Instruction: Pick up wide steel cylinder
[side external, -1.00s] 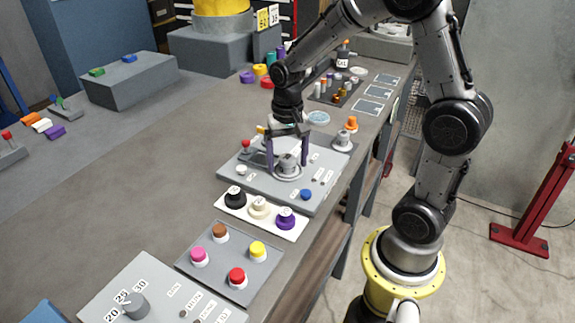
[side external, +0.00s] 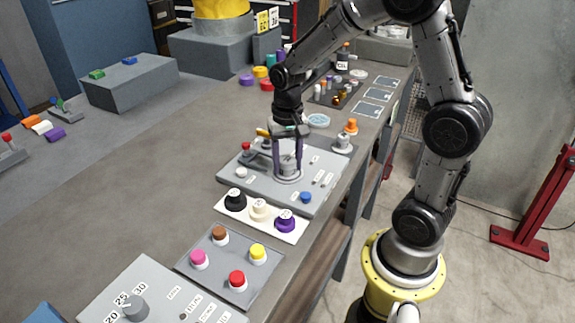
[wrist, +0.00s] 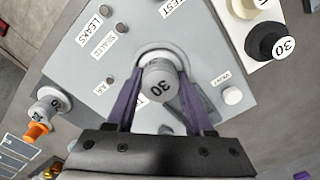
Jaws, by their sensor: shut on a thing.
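A second steel cylinder (side external: 342,142) and an orange knob (side external: 351,126) stand to the right of the panel. A white plate with black (side external: 235,200), cream and purple knobs lies in front. A red-topped lever (side external: 246,147) stands at the panel's left.

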